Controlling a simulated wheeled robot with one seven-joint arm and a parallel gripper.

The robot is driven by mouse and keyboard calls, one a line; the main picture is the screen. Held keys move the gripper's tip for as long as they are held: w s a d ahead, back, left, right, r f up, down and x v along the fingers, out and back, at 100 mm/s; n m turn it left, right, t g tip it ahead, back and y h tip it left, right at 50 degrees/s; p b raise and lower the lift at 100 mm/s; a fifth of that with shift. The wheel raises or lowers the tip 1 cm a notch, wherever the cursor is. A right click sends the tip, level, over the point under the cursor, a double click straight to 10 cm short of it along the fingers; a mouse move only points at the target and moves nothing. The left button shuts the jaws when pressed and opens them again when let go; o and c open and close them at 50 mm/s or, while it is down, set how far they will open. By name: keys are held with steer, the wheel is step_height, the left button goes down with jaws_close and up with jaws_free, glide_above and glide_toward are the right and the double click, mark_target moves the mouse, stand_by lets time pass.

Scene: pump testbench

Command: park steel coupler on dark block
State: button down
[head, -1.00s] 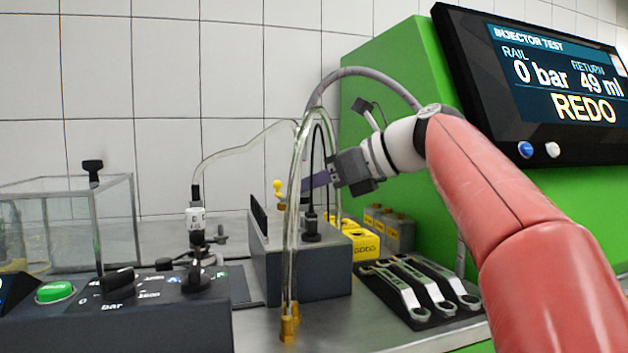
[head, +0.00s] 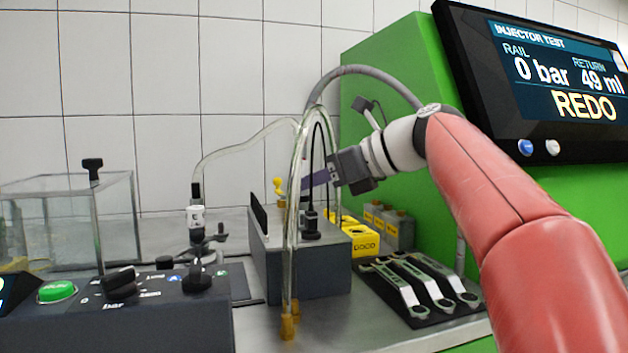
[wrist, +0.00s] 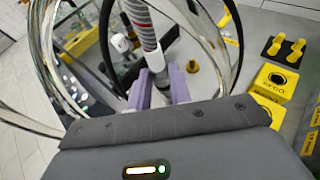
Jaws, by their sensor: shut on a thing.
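My gripper (head: 306,186) has purple fingers and is above the dark block, behind the hanging clear tubes in the head view. In the wrist view my gripper (wrist: 161,88) is shut on the steel coupler (wrist: 154,62) at the end of a grey hose (wrist: 140,22). The coupler's lower end is hidden behind the fingers and wrist housing. In the head view clear tubes hide the coupler. The dark block (head: 310,277) stands on the bench, with a black plug (head: 311,225) and cable on its top. I cannot tell whether the coupler touches the block.
Clear tubes (head: 291,250) hang before the block, with brass ends low. Yellow blocks (head: 364,241) and wrenches (head: 425,285) lie right of it. A white-bodied fitting (head: 196,217) stands left. The control panel (head: 150,310) and glass tank (head: 70,220) are further left.

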steer(key=shift+f, duration=0.4)
steer(key=shift+f+b, duration=0.35)
steer(key=shift+f, duration=0.65)
stand_by(1.0)
steer(key=c, duration=1.2)
jaws_free()
step_height(320, 180, up, 3)
steer(key=shift+f+p, duration=0.15)
steer(key=shift+p, duration=0.95)
steer(key=shift+r, duration=2.15)
